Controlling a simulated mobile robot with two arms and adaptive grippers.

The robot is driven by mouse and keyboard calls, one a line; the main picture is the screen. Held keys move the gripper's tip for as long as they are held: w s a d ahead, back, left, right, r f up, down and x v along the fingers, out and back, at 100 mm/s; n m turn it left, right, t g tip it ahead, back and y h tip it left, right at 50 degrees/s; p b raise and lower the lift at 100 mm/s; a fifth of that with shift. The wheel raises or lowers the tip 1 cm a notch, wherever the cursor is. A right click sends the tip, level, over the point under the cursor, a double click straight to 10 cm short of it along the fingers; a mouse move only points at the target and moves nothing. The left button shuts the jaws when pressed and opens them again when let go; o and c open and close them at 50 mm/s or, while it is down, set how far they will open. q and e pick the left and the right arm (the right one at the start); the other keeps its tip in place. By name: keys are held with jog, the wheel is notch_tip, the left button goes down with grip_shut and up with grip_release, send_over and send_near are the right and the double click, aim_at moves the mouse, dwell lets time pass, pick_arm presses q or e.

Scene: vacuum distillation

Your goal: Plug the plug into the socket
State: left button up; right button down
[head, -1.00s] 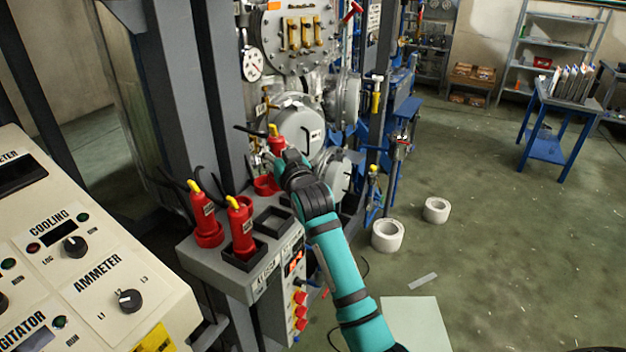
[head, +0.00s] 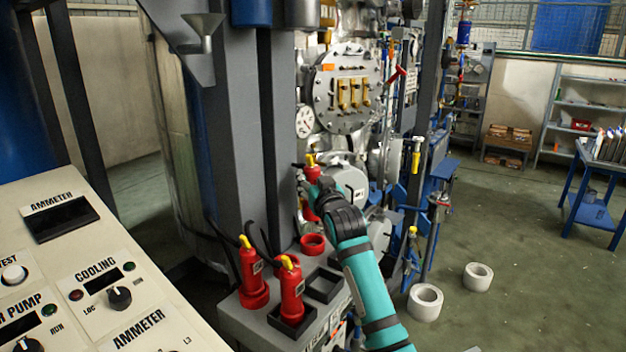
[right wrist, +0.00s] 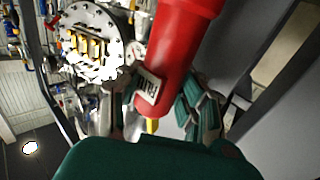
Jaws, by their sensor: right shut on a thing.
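A red plug (head: 313,174) with a yellow end is held by my right gripper (head: 318,192), above and apart from the box top. In the right wrist view the plug (right wrist: 176,62) is large, with a white label, between the fingers of my right gripper (right wrist: 160,108). Below it on the grey socket box (head: 258,322) is a red ring-shaped socket (head: 313,244). An empty square dark socket (head: 323,286) lies nearer. Two more red plugs, a left one (head: 252,277) and a right one (head: 290,292), stand upright in the box. My left gripper is not in view.
A cream control panel (head: 120,270) fills the lower left. Grey steel columns (head: 232,130) and metal vessels with a round flange (head: 350,90) stand behind the box. White rolls (head: 425,302) lie on the floor at right, with open floor around them.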

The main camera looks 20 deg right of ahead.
jog(key=shift+f, duration=0.4)
jog(key=shift+f+b, duration=0.85)
jog(key=shift+f, duration=0.4)
jog(key=shift+f+b, duration=0.6)
jog(key=shift+f, duration=0.55)
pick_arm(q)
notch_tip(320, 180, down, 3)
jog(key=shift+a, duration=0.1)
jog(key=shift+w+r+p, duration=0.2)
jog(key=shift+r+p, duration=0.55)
pick_arm(e)
jog(key=shift+s, duration=0.1)
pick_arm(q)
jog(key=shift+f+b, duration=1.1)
pick_arm(e)
jog(key=shift+f, duration=2.1)
